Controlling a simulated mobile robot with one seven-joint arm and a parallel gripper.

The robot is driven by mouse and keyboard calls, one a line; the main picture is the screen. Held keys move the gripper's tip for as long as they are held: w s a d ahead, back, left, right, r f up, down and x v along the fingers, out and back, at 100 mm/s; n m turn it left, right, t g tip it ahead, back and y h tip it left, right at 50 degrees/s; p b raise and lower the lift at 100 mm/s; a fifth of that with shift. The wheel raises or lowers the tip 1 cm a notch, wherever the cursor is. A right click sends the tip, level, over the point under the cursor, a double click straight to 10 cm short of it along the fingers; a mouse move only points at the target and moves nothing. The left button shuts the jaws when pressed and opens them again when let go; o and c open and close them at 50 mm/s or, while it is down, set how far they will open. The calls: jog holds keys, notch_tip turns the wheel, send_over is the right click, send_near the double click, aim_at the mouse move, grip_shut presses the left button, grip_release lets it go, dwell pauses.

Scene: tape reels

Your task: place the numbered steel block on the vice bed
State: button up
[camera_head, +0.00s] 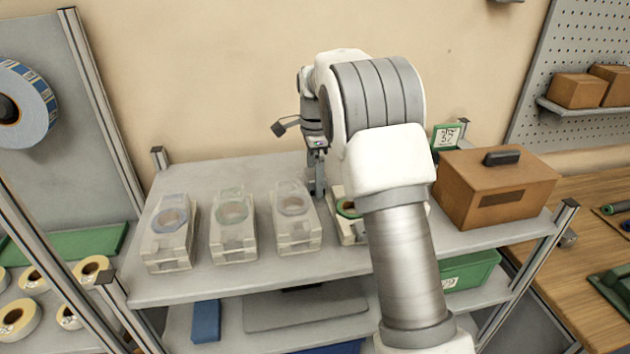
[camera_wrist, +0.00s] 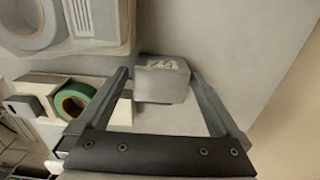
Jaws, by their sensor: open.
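The numbered steel block (camera_wrist: 165,86) is a small grey block with a marked white label on its upper face, seen in the wrist view. Its number is too blurred to read. My gripper (camera_wrist: 160,73) is open, with one finger on each side of the block in that view; I cannot tell whether either finger touches it. In the head view my gripper (camera_head: 317,186) is low over the shelf, left of my forearm, and the block cannot be made out there. I cannot identify a vice bed for certain in either view.
Pale holders with clear-topped reels (camera_head: 233,212) stand in a row on the grey shelf (camera_head: 200,285). A holder with a green reel (camera_head: 347,208) is partly behind my arm; the green reel (camera_wrist: 73,100) also shows in the wrist view. A brown box (camera_head: 495,190) stands right.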

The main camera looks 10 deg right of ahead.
jog(key=shift+c, duration=0.3)
grip_shut()
jog(key=shift+r, duration=0.1)
